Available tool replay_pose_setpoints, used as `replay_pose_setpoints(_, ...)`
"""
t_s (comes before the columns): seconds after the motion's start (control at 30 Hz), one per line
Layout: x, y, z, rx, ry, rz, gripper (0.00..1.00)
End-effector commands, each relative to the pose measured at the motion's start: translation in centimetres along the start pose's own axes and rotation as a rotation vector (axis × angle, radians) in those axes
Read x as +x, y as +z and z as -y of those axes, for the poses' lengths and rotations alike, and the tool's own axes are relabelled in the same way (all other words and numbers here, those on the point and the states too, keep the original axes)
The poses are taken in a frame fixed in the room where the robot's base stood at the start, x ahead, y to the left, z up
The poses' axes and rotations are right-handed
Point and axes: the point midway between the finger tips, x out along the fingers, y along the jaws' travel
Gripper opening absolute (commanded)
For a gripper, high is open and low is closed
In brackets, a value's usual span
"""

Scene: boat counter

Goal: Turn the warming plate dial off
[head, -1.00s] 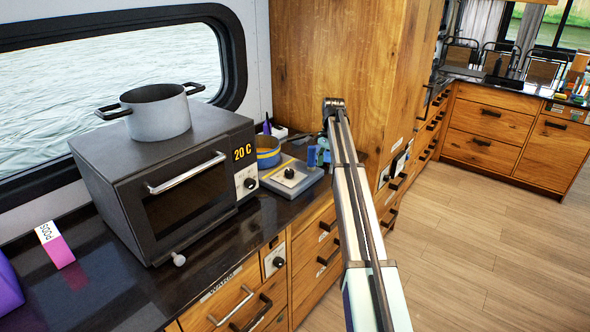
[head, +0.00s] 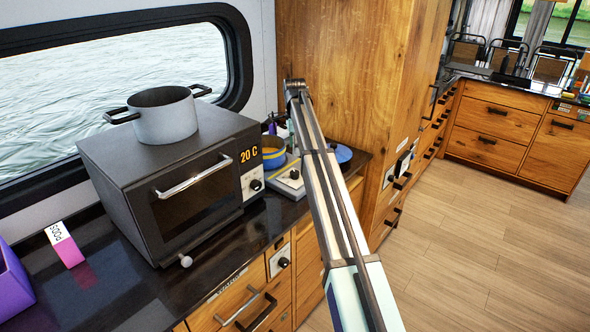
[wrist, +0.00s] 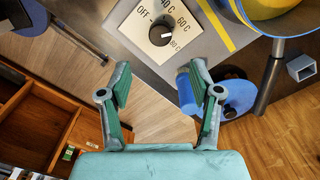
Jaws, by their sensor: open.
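The warming plate (head: 280,180) is a grey box on the counter, right of the oven, partly hidden by my arm in the head view. Its black dial (wrist: 161,33) sits on a white panel marked OFF, 40 C, 60 C and 80 C in the wrist view; the dial's exact setting is hard to read. The dial also shows in the head view (head: 294,174). My gripper (wrist: 159,78) is open and empty, its two fingers apart below the dial in the wrist picture, not touching it. In the head view my gripper is hidden behind the arm.
A yellow and blue pot (head: 273,153) sits on the plate. The oven (head: 165,185) carries a grey pot (head: 164,117). A blue round object (head: 341,154) lies right of my arm. A tall wooden cabinet (head: 345,60) stands behind. Open floor lies right.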

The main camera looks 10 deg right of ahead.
Motion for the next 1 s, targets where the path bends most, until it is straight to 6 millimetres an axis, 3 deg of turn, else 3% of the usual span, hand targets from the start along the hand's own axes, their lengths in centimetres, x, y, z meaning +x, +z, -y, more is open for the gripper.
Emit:
replay_pose_setpoints(0.3, 6.1, 0.0, -0.1, -0.001, 0.002, 0.0, 0.64)
replay_pose_setpoints(0.5, 9.2, 0.0, -0.1, -0.001, 0.001, 0.0, 0.64)
replay_pose_setpoints(0.7, 10.8, 0.0, 0.0, -0.001, 0.0, 0.0, 0.64)
replay_pose_setpoints(1.0, 11.1, 0.0, 0.0, -0.001, -0.001, 0.0, 0.64)
